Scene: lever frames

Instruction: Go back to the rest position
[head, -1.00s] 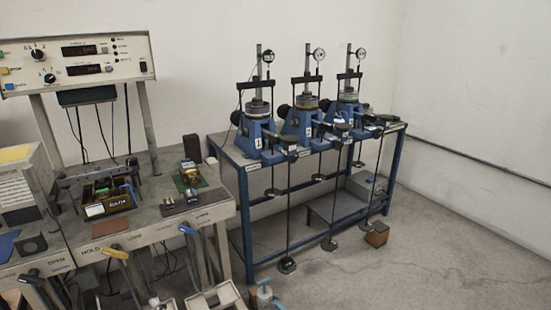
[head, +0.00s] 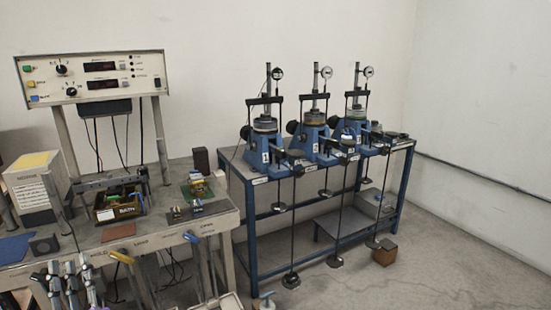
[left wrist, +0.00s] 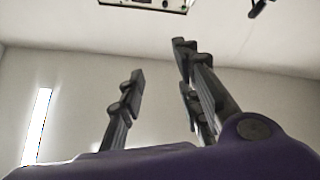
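My left gripper (head: 70,268) is at the lower left of the head view, in front of the lever bench (head: 215,217). In the left wrist view my left gripper (left wrist: 158,62) points up, its dark fingers wide apart with nothing between them. The yellow-tipped lever (head: 122,257) and the blue-tipped lever (head: 191,238) stand to the right of it in the head view, apart from it. My right gripper is not in view.
A control panel (head: 145,66) stands over the bench. A small black bin (head: 120,211) with parts lies on the bench. A blue-framed table (head: 252,225) with several dial-gauge presses stands to the right. A brown block (head: 385,253) is on the floor; the floor at right is clear.

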